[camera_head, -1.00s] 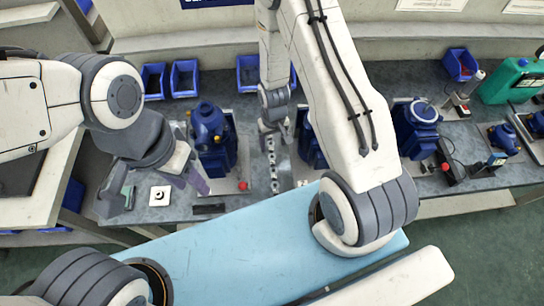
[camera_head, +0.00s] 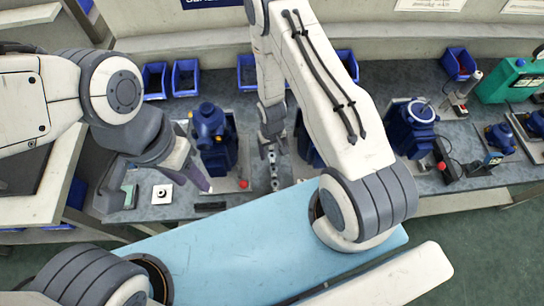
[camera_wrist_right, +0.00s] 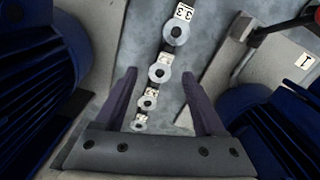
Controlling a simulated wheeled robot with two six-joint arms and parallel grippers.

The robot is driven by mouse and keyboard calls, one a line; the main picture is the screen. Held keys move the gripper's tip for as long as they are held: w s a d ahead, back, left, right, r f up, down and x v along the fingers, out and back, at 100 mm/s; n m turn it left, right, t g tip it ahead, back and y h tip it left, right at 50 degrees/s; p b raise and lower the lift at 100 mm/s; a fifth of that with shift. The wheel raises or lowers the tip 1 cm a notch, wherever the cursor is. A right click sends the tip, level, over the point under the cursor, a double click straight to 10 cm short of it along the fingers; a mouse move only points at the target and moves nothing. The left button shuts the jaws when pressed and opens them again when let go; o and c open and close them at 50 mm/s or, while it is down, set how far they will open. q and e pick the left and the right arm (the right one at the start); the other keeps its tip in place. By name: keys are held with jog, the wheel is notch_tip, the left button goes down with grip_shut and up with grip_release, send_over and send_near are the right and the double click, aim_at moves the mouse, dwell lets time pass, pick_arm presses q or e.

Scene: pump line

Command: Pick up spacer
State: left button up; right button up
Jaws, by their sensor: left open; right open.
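In the head view the row (camera_head: 274,178) runs toward the bench's front edge. My right gripper (camera_head: 273,152) is open above this row, and its fingers (camera_wrist_right: 158,76) stand on either side of the row in the wrist view. Nothing is held between them. My left gripper (camera_head: 160,186) is open and empty over the left end of the bench.
A blue pump (camera_head: 212,140) stands left of the row. Another blue pump (camera_head: 305,140) stands right of it, partly hidden by my right arm. Blue bins (camera_head: 186,78) line the back.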

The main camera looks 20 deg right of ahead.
jog(key=shift+f, duration=0.2)
dwell(0.4)
grip_shut()
jog(key=shift+r, duration=0.1)
